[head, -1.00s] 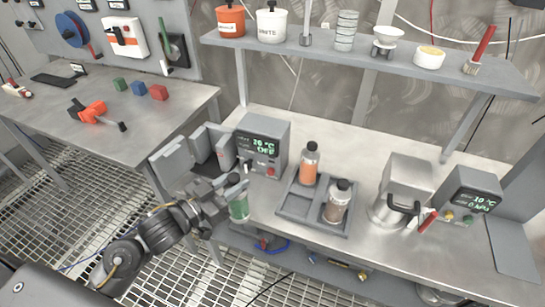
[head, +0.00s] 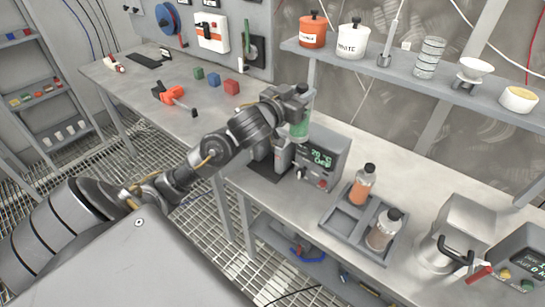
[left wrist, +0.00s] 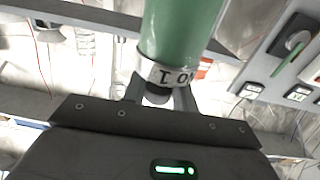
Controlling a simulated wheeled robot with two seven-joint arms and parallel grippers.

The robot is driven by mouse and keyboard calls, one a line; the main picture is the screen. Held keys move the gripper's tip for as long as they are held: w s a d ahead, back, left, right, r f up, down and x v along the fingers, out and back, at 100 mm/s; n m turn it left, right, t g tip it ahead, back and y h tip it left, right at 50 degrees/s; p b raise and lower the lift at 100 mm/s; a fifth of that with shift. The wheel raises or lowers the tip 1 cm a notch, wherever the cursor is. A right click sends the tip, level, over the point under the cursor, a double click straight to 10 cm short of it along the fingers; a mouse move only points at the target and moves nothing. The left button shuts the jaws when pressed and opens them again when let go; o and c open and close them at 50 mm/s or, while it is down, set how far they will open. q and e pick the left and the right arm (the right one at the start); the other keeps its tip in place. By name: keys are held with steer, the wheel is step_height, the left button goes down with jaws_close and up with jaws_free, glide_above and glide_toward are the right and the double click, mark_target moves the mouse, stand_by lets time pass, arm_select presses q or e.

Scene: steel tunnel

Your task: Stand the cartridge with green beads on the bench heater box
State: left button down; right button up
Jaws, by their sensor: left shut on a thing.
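The cartridge with green beads (head: 299,124) is held by its top in my left gripper (head: 300,98). It looks about upright, raised over the rear left of the heater box (head: 323,148). Whether its bottom touches the box is not clear. In the left wrist view the green cartridge (left wrist: 185,28) and its pale marked band show at the fingers (left wrist: 162,90). The box is grey, with a green-lit display and a red button on its front. My right gripper is not in view.
A grey tray (head: 332,221) to the right of the box holds an orange cartridge (head: 362,185) and a brown one (head: 384,230). A shelf (head: 400,72) with pots and cups runs above the bench. A metal pot (head: 440,255) stands farther right.

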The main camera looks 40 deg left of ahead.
arm_select(q)
steer(key=w+a+n+g+y, duration=0.1)
steer(key=w+a+n+y, duration=0.1)
steer(key=a+n+y, duration=0.65)
step_height(320, 180, down, 19)
steer(key=a+m+h+p, duration=0.1)
steer(key=a+m+p, duration=0.2)
steer(key=shift+d+f+m, duration=0.1)
steer(key=shift+m, duration=0.15)
steer(key=c, duration=1.1)
jaws_free()
